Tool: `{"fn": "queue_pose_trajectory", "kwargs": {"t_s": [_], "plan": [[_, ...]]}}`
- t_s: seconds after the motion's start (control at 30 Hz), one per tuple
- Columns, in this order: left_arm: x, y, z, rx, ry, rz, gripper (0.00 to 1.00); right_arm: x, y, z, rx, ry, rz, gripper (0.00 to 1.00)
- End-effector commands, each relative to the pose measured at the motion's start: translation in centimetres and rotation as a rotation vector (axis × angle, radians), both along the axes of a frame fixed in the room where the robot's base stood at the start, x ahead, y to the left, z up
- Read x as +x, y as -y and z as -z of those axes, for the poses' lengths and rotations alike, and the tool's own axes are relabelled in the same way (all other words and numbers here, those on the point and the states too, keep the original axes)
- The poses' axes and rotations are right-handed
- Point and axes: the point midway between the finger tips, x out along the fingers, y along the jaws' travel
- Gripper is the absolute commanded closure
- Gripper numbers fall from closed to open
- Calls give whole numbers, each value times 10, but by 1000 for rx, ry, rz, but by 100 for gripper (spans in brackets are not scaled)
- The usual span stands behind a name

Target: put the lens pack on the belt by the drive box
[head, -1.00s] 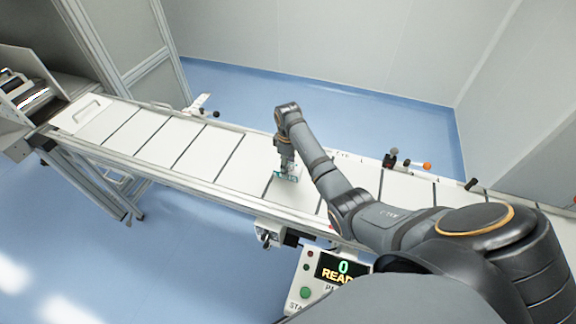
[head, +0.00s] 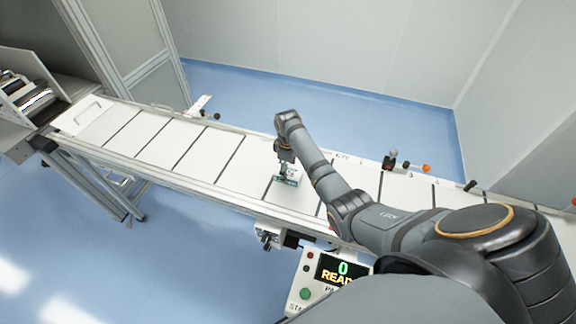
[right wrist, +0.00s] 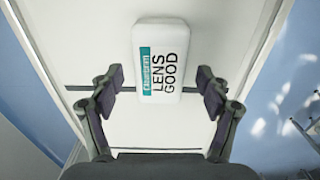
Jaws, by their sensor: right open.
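The lens pack (right wrist: 160,60) is a white, rounded box with a teal label and the words LENS GOOD. It appears to lie flat on the white belt (right wrist: 140,130), across from my right gripper (right wrist: 160,82). The gripper is open, one finger on each side, with gaps between the fingers and the pack. In the head view the pack (head: 290,180) shows small under my right gripper (head: 286,174), which partly hides it. The belt (head: 215,155) has dark cross lines. I cannot tell for sure which part is the drive box. My left gripper is out of view.
A control panel (head: 326,272) with a green button and a READY display stands at the belt's near side. Knobs (head: 392,158) line the far rail. A machine with rollers (head: 28,92) stands at the belt's left end. Bare belt lies left of the gripper.

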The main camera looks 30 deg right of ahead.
Motion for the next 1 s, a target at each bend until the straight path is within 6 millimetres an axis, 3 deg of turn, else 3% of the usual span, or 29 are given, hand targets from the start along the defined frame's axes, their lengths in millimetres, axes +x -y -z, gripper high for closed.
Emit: {"fn": "queue_pose_trajectory", "kwargs": {"t_s": [0.17,0.47,0.53,0.7,1.0], "plan": [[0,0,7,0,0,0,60,1,0,-27,0,7,0,23],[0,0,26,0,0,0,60,1,0,-97,-1,5,0,23],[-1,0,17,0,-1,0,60,1,0,-112,-1,2,0,23],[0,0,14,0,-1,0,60,1,0,-122,0,0,0,23],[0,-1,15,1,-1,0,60,1,0,-121,0,0,0,23]]}}
